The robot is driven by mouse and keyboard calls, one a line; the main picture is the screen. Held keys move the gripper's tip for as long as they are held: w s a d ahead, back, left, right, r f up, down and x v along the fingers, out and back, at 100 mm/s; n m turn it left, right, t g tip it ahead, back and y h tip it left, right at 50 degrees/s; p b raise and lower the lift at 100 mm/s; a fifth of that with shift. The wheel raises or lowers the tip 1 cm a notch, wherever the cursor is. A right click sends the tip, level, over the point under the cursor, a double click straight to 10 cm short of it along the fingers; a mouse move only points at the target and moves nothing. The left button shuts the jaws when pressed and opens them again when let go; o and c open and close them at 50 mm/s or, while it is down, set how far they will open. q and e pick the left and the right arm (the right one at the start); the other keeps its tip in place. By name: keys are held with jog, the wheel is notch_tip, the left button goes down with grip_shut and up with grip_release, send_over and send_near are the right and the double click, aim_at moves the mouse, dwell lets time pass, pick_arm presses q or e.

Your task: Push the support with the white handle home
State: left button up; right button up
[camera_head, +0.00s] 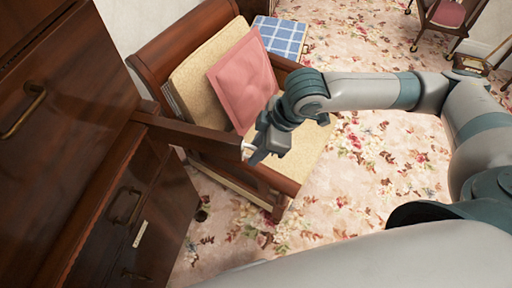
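The support (190,132) is a dark wooden bar sticking out to the right from the brown wooden cabinet (65,150). A small white handle (246,148) shows at its outer end. My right gripper (254,157) is at that end, with its fingers close to or touching the handle. I cannot tell whether the fingers are closed on it. My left gripper is not in view.
A wooden armchair with beige cushions (210,65) and a pink pillow (243,80) stands just behind the support. A lower drawer (125,205) with a metal pull is below it. Floral carpet (350,190) lies open to the right. A blue checked stool (282,38) stands at the back.

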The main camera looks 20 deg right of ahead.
grip_shut()
jog(key=shift+a, duration=0.15)
